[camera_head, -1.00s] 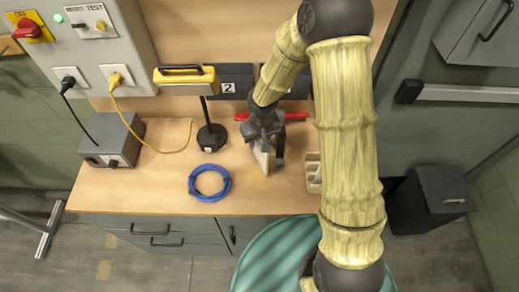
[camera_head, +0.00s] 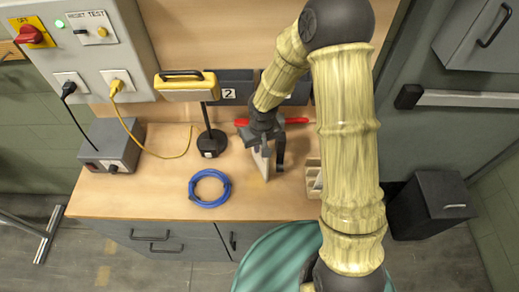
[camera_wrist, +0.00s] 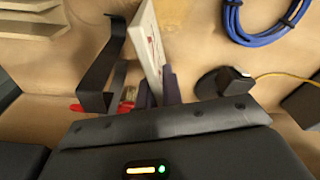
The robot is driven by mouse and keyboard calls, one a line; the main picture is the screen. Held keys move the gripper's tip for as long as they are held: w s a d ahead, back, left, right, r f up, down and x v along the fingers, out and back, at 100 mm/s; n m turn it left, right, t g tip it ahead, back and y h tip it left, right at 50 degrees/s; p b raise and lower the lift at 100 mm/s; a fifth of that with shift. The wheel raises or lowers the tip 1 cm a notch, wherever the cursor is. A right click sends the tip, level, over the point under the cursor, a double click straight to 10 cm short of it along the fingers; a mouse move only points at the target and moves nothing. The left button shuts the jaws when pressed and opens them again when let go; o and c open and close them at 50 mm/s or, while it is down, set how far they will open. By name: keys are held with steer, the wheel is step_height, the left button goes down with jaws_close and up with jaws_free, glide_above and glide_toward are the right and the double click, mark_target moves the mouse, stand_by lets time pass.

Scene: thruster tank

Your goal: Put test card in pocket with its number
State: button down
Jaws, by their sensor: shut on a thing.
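The white test card (camera_head: 262,161) is held upright in my gripper (camera_head: 264,145), low over the bench. In the wrist view the card (camera_wrist: 147,42) shows a face with red marks, seen too edge-on to read a number. My gripper's fingers (camera_wrist: 160,92) are shut on its near end. A grey pocket (camera_head: 235,80) labelled 2 is on the back wall, up and left of my gripper. Another dark pocket (camera_head: 302,92) to its right is mostly hidden by my arm, and its label is not readable.
A black bent bracket (camera_wrist: 105,62) is close beside the card. A red-handled tool (camera_head: 297,120) lies behind my gripper. A wooden rack (camera_head: 313,178) is to the right. A yellow meter (camera_head: 187,85) on a stand and a blue cable coil (camera_head: 210,203) are left. The front middle bench is clear.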

step_height(320, 180, up, 10)
steer(key=shift+f, duration=0.1)
stand_by(1.1)
